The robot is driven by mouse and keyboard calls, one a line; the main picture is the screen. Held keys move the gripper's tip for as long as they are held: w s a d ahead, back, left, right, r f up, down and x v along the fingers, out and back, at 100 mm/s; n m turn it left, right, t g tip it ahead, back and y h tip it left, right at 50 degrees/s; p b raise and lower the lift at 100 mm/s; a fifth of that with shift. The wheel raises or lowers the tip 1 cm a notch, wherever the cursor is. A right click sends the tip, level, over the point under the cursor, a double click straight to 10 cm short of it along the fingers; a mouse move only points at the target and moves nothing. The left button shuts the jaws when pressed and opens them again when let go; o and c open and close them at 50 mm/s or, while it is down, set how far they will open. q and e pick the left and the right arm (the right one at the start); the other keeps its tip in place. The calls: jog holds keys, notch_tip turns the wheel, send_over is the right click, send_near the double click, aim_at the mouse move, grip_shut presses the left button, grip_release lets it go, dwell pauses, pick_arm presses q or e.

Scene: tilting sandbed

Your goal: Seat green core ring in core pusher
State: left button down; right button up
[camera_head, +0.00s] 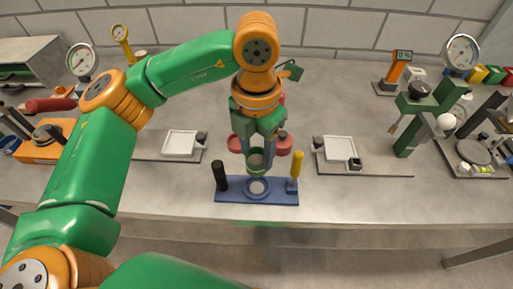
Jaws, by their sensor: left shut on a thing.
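The core pusher is taken to be the blue base (228,197) near the table's front edge, with a grey round seat (258,187) in its middle, a black post (220,176) at its left and a yellow post (296,166) at its right. My left gripper (257,164) points down just above the seat. It is shut on the green core ring (255,171), which shows between and below the fingers. The fingers hide part of the ring. The ring looks a little above the seat, though the exact gap is hard to tell. My right gripper is not in view.
Red round parts (284,146) show behind the gripper. A white tray (182,144) lies to the left and another (339,149) to the right. A green stand (408,137) and dial gauge (461,52) stand at right. Bare table lies either side of the blue base.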

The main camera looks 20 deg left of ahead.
pick_arm(q)
jog(key=shift+f+b, duration=4.3)
jog(key=shift+f, duration=0.25)
dwell(1.5)
jog(key=shift+c, duration=0.9)
grip_release()
notch_tip(320, 180, up, 7)
jog(key=shift+r+p, duration=0.15)
jog(key=shift+p, duration=0.15)
